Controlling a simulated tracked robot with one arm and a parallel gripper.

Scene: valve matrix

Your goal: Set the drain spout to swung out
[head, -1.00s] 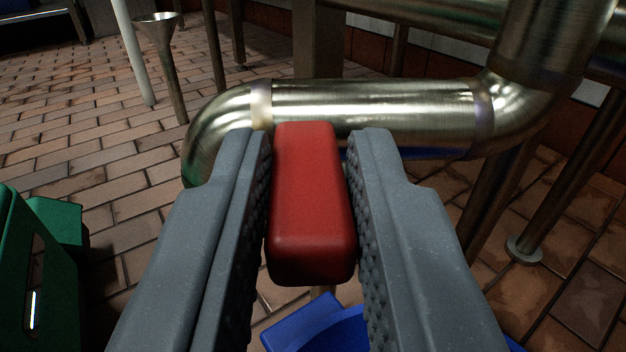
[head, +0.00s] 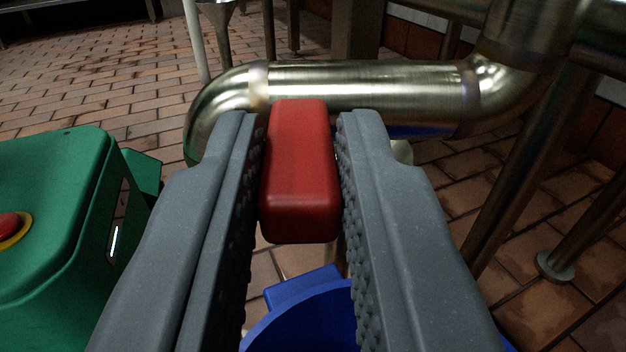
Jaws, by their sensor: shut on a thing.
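The drain spout (head: 365,85) is a shiny metal pipe running across the upper middle of the head view. Its left end bends downward and its right end bends up into a vertical pipe. A red block-shaped handle (head: 300,175) stands out from the near side of the pipe. My gripper (head: 301,150) has its two grey ridged fingers on either side of the red handle and is shut on it. How the handle joins the pipe is hidden behind the handle itself.
A blue round container (head: 305,320) stands below the gripper. A green box (head: 60,200) with a red button (head: 8,226) is at the left. Metal legs stand at the right. Brick-tiled floor is open at the upper left.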

